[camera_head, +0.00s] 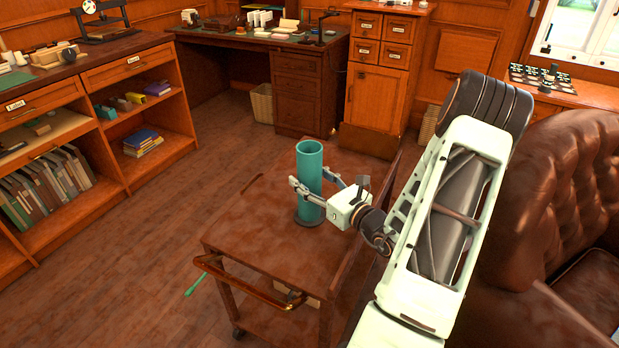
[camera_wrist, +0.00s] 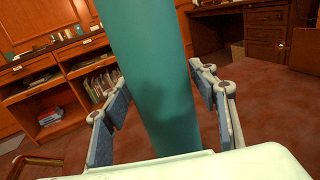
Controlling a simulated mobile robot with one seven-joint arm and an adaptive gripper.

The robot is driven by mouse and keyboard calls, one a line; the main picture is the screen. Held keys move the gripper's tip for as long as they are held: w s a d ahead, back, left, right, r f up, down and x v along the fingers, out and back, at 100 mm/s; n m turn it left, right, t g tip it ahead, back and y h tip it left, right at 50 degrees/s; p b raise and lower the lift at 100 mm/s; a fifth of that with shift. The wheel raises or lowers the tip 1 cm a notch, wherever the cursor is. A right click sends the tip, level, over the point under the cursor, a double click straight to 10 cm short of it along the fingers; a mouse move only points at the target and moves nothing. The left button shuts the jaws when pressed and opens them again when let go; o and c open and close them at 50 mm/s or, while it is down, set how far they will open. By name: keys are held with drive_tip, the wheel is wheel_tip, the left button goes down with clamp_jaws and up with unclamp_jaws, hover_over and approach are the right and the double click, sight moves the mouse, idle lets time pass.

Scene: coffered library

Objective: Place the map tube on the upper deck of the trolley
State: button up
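The map tube (camera_head: 309,163) is a teal cylinder. It stands upright on the brown upper deck (camera_head: 255,222) of the trolley, with a dark ring at its foot. My gripper (camera_head: 317,187) reaches in from the right, with one finger on each side of the tube's lower half. In the wrist view the tube (camera_wrist: 155,70) rises between the finger pads (camera_wrist: 160,105). Gaps show between the pads and the tube, so the gripper is open around it. The tube's far side is hidden.
The trolley has a wooden handle (camera_head: 247,284) at its front left and a lower shelf. A leather armchair (camera_head: 560,185) stands close on the right. Bookshelves (camera_head: 60,185) line the left; a desk (camera_head: 290,85) and cabinet (camera_head: 375,95) stand behind.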

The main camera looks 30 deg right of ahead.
drive_tip(key=shift+o, duration=0.3)
drive_tip(key=shift+r, duration=0.15)
drive_tip(key=shift+s, duration=0.2)
drive_tip(key=s+d+p, duration=0.1)
drive_tip(key=s, duration=1)
drive_tip(key=shift+s+d+p, duration=0.25)
drive_tip(key=shift+d+p, duration=0.05)
drive_tip(key=shift+p, duration=0.05)
